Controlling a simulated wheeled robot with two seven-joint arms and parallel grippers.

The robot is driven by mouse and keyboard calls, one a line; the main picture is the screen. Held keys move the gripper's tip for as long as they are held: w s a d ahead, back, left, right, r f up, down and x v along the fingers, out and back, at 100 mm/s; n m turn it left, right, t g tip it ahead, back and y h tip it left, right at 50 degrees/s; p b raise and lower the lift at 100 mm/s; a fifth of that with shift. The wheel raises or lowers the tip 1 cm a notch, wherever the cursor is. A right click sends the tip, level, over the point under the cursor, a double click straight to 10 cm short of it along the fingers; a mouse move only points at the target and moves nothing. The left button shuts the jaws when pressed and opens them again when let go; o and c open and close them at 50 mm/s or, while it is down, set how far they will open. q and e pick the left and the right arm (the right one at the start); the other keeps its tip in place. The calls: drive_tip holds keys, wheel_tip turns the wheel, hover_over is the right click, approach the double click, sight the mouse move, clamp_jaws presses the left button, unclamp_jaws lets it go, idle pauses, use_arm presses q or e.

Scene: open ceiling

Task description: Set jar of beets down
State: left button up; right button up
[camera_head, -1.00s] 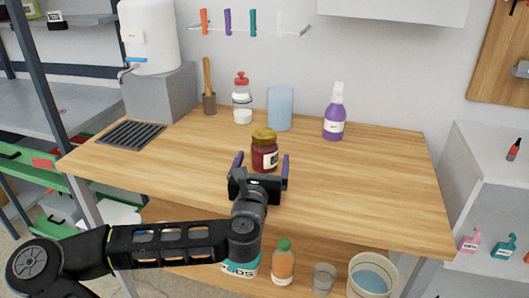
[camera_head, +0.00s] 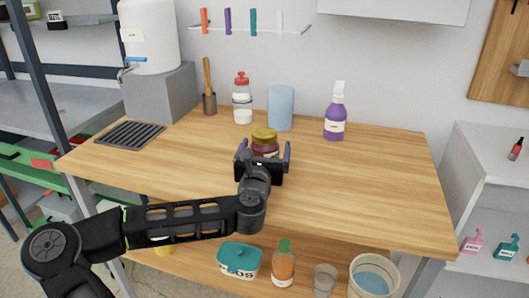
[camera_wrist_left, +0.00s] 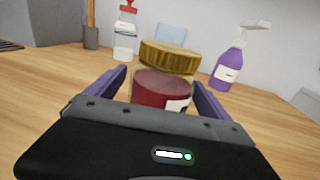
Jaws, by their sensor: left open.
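The jar of beets (camera_head: 264,140) is dark red with a gold lid and a white label, and stands upright on the wooden table (camera_head: 360,195). My left gripper (camera_head: 264,153) is open, with one finger on each side of the jar. In the left wrist view the jar (camera_wrist_left: 163,88) is between the two purple fingers (camera_wrist_left: 160,90), with its lid above them. The gripper body hides the lower part of the jar in the head view. My right gripper is not in view.
A purple spray bottle (camera_head: 335,115), a blue cylinder (camera_head: 280,108), a red-capped bottle (camera_head: 242,100) and a wooden-handled tool in a holder (camera_head: 209,90) stand at the back. The table's right side is clear. Containers sit on the shelf below.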

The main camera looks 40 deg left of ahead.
use_arm(q)
drive_tip(key=shift+w+a, duration=0.25)
drive_tip(key=shift+w, duration=0.25)
drive_tip(key=shift+c, duration=0.3)
clamp_jaws()
idle(0.8)
